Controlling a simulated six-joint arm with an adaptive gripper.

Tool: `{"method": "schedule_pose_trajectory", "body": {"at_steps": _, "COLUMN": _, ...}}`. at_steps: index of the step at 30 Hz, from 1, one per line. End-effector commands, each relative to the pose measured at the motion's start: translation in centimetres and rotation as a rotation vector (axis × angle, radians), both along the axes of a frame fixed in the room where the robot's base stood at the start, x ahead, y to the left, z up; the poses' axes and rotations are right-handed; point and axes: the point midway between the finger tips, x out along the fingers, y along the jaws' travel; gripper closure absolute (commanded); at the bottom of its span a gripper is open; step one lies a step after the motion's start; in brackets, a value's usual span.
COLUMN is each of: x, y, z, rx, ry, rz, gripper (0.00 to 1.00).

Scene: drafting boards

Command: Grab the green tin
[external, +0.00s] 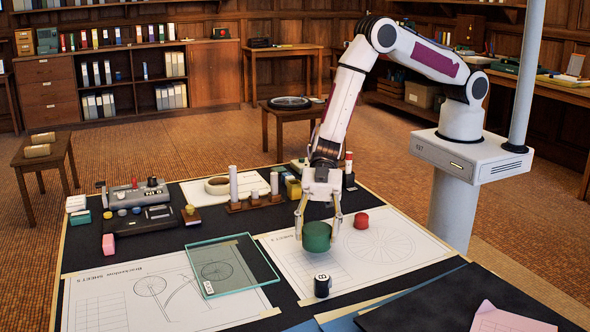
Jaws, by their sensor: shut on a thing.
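The green tin (317,237) is a short round can over the right drawing sheet. My gripper (318,226) points down from above, with its fingers on either side of the tin, and is shut on it. The tin's upper edge is partly behind the fingers. I cannot tell whether the tin still touches the sheet or is slightly raised.
A glass plate (258,261) lies to the left. A wooden stand with white cylinders (234,184) is behind left. The right sheet (392,255) has free room.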

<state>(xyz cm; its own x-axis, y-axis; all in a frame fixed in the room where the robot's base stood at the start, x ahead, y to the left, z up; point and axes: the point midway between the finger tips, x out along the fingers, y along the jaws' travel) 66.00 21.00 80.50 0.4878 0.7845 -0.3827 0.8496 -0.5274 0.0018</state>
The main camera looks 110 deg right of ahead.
Motion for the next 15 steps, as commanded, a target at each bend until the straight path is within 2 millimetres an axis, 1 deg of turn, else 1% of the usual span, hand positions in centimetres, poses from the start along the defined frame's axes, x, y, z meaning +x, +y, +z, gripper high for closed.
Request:
{"method": "schedule_pose_trajectory", "body": {"at_steps": 1, "x": 0.0, "y": 0.0, "z": 0.7, "rx": 0.001, "ry": -0.003, "rz": 0.000, "gripper": 0.79}}
{"method": "schedule_pose_trajectory", "body": {"at_steps": 9, "x": 0.0, "y": 0.0, "z": 4.1, "rx": 0.001, "ry": -0.003, "rz": 0.001, "gripper": 0.79}}
{"method": "schedule_pose_trajectory", "body": {"at_steps": 15, "x": 0.0, "y": 0.0, "z": 6.4, "rx": 0.001, "ry": -0.002, "rz": 0.000, "gripper": 0.79}}
